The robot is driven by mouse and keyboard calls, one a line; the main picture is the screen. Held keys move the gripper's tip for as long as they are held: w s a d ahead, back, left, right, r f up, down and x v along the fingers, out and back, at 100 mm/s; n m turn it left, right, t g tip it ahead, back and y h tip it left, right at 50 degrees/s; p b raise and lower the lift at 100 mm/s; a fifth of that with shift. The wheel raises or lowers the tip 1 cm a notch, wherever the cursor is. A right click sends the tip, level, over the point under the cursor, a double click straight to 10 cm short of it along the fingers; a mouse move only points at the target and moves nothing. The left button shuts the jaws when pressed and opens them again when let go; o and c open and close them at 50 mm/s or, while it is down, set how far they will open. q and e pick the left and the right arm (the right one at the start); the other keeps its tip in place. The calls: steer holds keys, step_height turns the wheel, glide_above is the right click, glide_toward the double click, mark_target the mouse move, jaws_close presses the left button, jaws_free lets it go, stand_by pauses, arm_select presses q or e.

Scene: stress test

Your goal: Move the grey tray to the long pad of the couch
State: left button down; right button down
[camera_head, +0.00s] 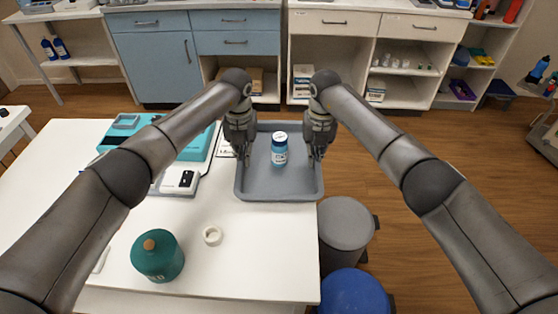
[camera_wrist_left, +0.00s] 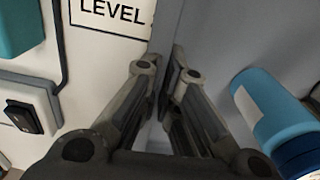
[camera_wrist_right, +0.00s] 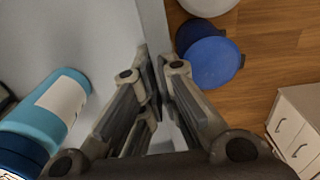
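The grey tray (camera_head: 265,184) lies at the right end of the white table, with a blue bottle (camera_head: 280,150) standing in it. My left gripper (camera_head: 244,156) is at the tray's left wall. In the left wrist view its fingers (camera_wrist_left: 172,72) are closed together with the wall between them. My right gripper (camera_head: 317,154) is at the tray's right wall. In the right wrist view its fingers (camera_wrist_right: 154,72) are closed on that wall. The bottle also shows beside the fingers in the left wrist view (camera_wrist_left: 268,108). No couch is in view.
A grey stool (camera_head: 345,222) and a blue stool (camera_head: 355,293) stand to the right. Cabinets (camera_head: 150,60) line the back; wooden floor lies open at right.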

arm_select(q)
steer(key=shift+r, duration=0.15)
arm_select(e)
steer(key=shift+r, duration=0.15)
